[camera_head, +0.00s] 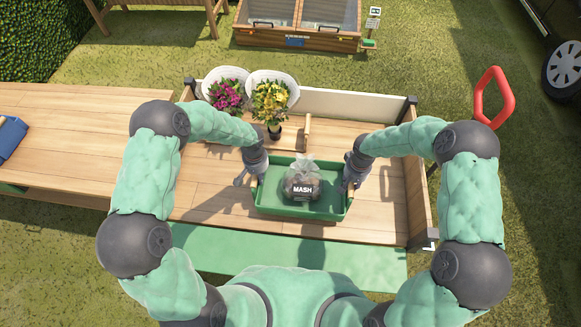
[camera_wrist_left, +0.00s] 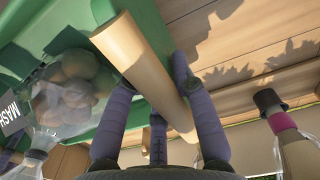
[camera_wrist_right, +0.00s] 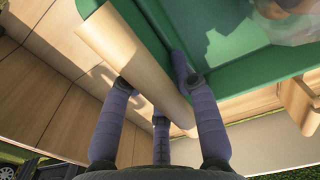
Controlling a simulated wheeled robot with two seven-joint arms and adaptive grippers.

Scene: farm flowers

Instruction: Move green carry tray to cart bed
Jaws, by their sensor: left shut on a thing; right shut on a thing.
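The green carry tray (camera_head: 285,209) is over the wooden cart bed (camera_head: 222,208) in the head view, near the bed's front edge. A clear bag labelled MASH (camera_head: 303,182), with round brown contents, sits in the tray. My left gripper (camera_head: 256,178) is shut on the tray's left wooden handle, and the handle (camera_wrist_left: 140,70) crosses between its fingers in the left wrist view. My right gripper (camera_head: 349,180) is shut on the right wooden handle, which shows in the right wrist view (camera_wrist_right: 130,60). I cannot tell whether the tray's underside touches the bed.
Two wrapped bouquets, one pink (camera_head: 226,94) and one yellow (camera_head: 270,100), stand behind the tray on the left. A white board (camera_head: 350,105) closes the bed's back. A wooden table (camera_head: 70,130) adjoins at left. The bed's right side wall (camera_head: 418,195) is near my right arm.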

